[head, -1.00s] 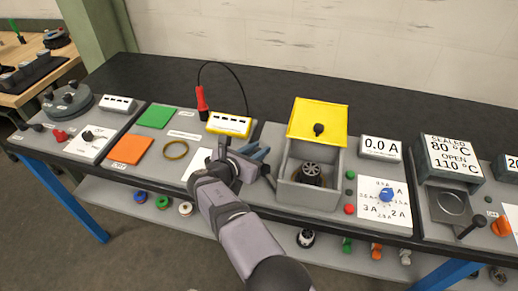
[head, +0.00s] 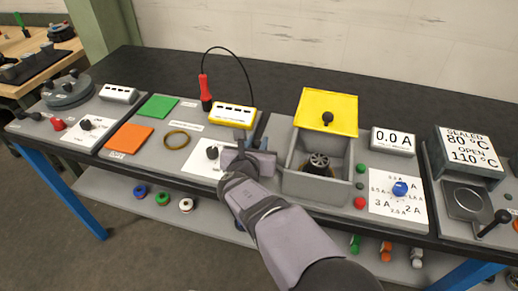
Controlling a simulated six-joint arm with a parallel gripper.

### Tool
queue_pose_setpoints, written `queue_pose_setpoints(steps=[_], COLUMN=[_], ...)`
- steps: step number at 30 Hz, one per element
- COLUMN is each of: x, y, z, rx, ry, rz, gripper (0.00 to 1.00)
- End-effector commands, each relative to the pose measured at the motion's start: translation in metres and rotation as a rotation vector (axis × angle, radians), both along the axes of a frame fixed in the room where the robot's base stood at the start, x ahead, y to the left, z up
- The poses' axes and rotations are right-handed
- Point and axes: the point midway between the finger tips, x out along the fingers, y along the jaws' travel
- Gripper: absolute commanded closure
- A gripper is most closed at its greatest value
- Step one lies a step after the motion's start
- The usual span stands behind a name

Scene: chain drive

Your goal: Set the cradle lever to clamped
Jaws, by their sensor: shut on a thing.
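My gripper (head: 246,152) is over the front of the bench, between the white card with a black knob (head: 212,153) and the grey box with the yellow lid. It is shut at the spot of the cradle lever. The gripper and wrist hide the lever and most of the cradle, so I cannot make out the lever's position or the exact grip. Only small dark and grey parts show around the fingers.
The grey box (head: 302,186) with its raised yellow lid (head: 326,112) stands close on the right. A yellow meter (head: 232,116) and a red probe (head: 205,90) with a cable are behind. A brass ring (head: 177,139) lies to the left.

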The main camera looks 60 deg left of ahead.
Motion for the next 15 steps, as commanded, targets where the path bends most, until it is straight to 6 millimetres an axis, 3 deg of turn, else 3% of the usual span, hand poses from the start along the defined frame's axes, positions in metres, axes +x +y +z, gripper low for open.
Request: queue_pose_setpoints(steps=[15], x=[-0.0035], y=[-0.0013], z=[-0.0014], rx=[-0.003], ry=[0.001], rz=[0.063], gripper=[1.00])
